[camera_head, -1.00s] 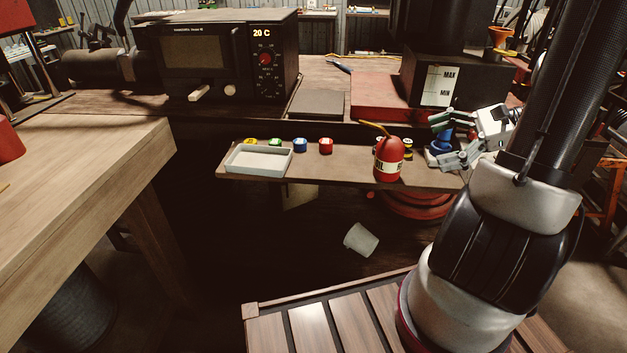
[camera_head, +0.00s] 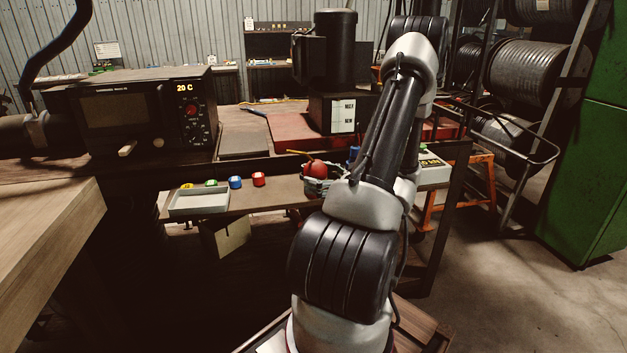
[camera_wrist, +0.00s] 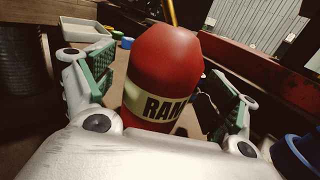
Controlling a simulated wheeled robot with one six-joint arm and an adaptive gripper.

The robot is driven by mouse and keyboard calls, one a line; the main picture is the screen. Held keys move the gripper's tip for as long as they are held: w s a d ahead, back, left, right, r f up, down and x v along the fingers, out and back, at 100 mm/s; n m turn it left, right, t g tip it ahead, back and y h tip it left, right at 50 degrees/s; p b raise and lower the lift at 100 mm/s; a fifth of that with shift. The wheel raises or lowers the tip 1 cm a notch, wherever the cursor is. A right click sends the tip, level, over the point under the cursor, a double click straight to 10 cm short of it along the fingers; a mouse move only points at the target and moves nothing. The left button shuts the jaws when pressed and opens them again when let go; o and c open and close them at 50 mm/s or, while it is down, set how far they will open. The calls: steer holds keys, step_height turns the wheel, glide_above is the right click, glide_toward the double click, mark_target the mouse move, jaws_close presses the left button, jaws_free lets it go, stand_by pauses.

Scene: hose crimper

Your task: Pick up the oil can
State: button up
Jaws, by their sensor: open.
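The red oil can (camera_head: 317,169) stands on the narrow shelf at the front of the workbench. Its lower part is hidden behind my gripper (camera_head: 325,182) in the head view. In the wrist view the red can (camera_wrist: 162,75), with a cream label band, stands between the two green-padded fingers of my gripper (camera_wrist: 168,95). The fingers are open, one on each side of the can. A gap shows on the left side; contact on the right is hard to tell. The can's thin spout shows at the top.
On the shelf, left of the can, are a white tray (camera_head: 198,202) and several small coloured caps, including a red one (camera_head: 259,179). A blue object (camera_wrist: 298,155) is close at the right in the wrist view. An oven-like box (camera_head: 130,112) stands on the bench behind.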

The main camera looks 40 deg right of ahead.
steer(key=shift+w+a, duration=0.15)
steer(key=shift+w, duration=0.4)
